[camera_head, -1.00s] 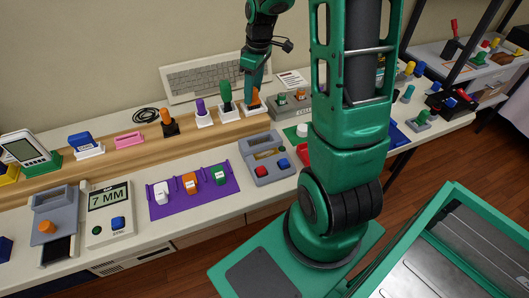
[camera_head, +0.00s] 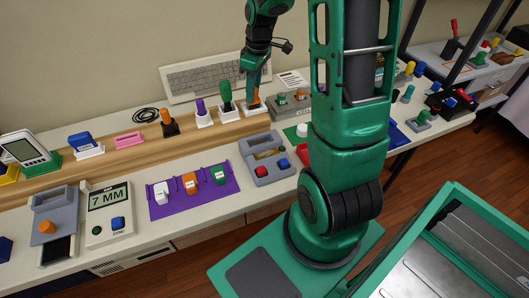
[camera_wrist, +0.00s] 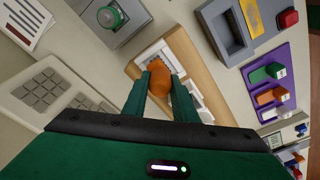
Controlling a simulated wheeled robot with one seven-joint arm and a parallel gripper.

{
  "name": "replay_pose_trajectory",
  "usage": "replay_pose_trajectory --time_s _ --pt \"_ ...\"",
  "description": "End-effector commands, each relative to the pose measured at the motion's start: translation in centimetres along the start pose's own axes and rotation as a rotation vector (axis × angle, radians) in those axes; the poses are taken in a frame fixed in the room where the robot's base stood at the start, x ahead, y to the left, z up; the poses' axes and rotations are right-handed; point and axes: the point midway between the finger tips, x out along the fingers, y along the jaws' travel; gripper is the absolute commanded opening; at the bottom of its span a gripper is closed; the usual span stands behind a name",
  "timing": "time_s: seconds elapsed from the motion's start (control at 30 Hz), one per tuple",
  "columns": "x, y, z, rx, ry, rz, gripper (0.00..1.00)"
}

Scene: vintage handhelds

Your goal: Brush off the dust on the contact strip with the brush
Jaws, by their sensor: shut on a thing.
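My gripper (camera_wrist: 160,100) is shut on an orange handle (camera_wrist: 158,72), most likely the brush. In the head view my gripper (camera_head: 254,88) reaches down to this orange handle (camera_head: 254,101) at the right end of the wooden shelf. The handle stands in a white holder (camera_head: 254,111), and its lower end is hidden. A grey device (camera_head: 268,137) in front of the shelf has a recess with a yellowish strip (camera_head: 268,154), probably the contact strip. The strip also shows in the wrist view (camera_wrist: 252,14). Dust is too small to tell.
Green (camera_head: 225,93), purple (camera_head: 202,107) and another orange-topped tool (camera_head: 167,117) stand in holders left of my gripper. A grey box with knobs (camera_head: 292,107) is close on the right. A keyboard (camera_head: 195,78) leans behind. A purple mat (camera_head: 160,208) lies front left.

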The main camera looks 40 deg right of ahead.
Motion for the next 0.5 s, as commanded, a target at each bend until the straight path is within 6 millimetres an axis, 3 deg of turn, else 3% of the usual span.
replay_pose_trajectory --time_s 0.5 --pt "-2.3 0.0 -0.3 0.000 0.001 0.001 0.00"
